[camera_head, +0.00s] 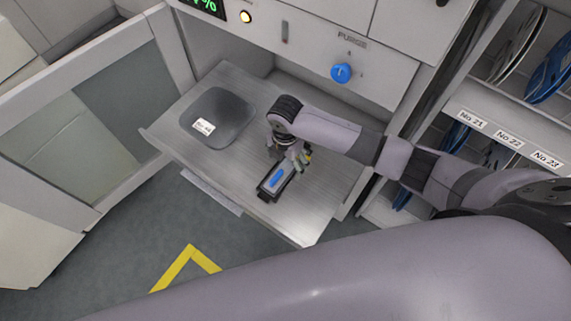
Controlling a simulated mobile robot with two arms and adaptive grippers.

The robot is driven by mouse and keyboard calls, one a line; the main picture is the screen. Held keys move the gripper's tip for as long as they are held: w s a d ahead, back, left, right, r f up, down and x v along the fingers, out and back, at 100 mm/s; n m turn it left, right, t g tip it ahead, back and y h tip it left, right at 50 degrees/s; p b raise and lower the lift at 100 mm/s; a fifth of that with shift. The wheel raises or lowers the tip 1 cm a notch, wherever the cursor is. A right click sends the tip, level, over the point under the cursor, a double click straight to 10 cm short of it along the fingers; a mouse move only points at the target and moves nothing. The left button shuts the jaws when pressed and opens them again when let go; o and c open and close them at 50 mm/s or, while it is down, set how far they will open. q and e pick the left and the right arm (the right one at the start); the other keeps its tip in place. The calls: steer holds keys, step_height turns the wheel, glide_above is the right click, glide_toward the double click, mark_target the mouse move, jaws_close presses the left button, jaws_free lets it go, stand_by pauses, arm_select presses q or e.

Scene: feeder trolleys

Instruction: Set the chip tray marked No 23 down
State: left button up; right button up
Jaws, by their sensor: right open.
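On the metal shelf (310,211) lies a dark grey, rounded flat piece (226,112) with a small white label, whose print is too small to read surely. A small black tray-like object (263,194) with a pale top and a blue strip lies nearer the shelf's front edge. My right gripper (297,160) is open, close beside the far end of this black object. Whether they touch is hard to tell. I cannot read No 23 on either piece. My left gripper is not in view.
A cabinet front with a blue PURGE knob (341,73) rises behind the shelf. A rack at right holds blue and white reels above and below labels No 21, No 22 and No 23 (547,159). A glazed door (120,80) stands open at left. The shelf's front right is bare.

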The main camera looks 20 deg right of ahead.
step_height(320, 180, up, 9)
steer(key=shift+f, duration=0.1)
stand_by(0.7)
